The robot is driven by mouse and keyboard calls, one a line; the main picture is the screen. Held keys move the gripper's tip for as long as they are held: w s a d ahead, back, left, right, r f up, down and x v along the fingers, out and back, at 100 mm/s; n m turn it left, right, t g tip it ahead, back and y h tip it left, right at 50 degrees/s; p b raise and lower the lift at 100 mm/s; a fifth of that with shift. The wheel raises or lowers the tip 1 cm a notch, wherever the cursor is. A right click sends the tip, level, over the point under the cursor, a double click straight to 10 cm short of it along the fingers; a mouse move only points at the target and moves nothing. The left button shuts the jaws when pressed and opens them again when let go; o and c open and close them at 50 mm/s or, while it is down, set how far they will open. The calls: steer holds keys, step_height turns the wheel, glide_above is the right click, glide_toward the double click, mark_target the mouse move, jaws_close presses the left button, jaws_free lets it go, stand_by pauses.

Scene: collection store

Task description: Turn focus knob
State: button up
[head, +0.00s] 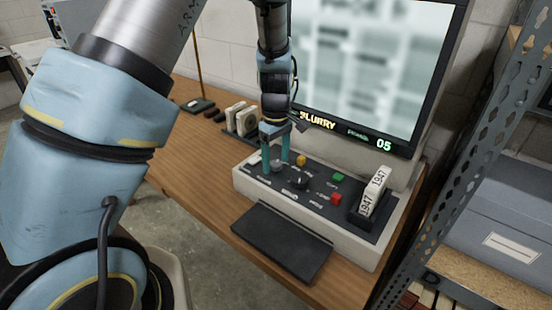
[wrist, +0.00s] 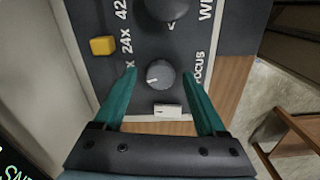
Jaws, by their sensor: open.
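The focus knob (wrist: 159,74) is a small round grey knob with a white pointer line, beside the printed word FOCUS in the wrist view. My gripper (wrist: 160,71) is open, with one teal fingertip on each side of the knob and gaps visible between. In the head view my gripper (head: 275,161) points down at the left end of the control panel (head: 318,202), with the knob (head: 277,166) low between its fingers. The screen (head: 375,60) shows a blurred page, with the green number 05 and a yellow word reading BLURRY below it.
A yellow button (wrist: 103,46), a white switch (wrist: 167,111) and a larger dark knob (wrist: 167,7) lie close around. A metal shelf upright (head: 470,120) stands at right.

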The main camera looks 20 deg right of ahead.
mark_target(276, 163)
step_height(276, 163, up, 11)
steer(key=b, duration=0.1)
steer(key=shift+b, duration=0.4)
steer(key=shift+f, duration=0.1)
stand_by(0.3)
steer(key=w+a+m, duration=0.2)
steer(key=a, duration=1.3)
steer(key=s+a+m, duration=0.1)
steer(key=s+a, duration=0.2)
steer(key=a, duration=0.5)
steer(key=s+a+m+t, duration=0.1)
steer(key=s+a+m, duration=0.1)
steer(key=a, duration=0.6)
steer(key=shift+s+f+m+t, duration=0.2)
steer(key=shift+s+m+t, duration=0.1)
steer(key=shift+s, duration=0.25)
steer(key=shift+w+d, duration=0.1)
steer(key=shift+d, duration=0.05)
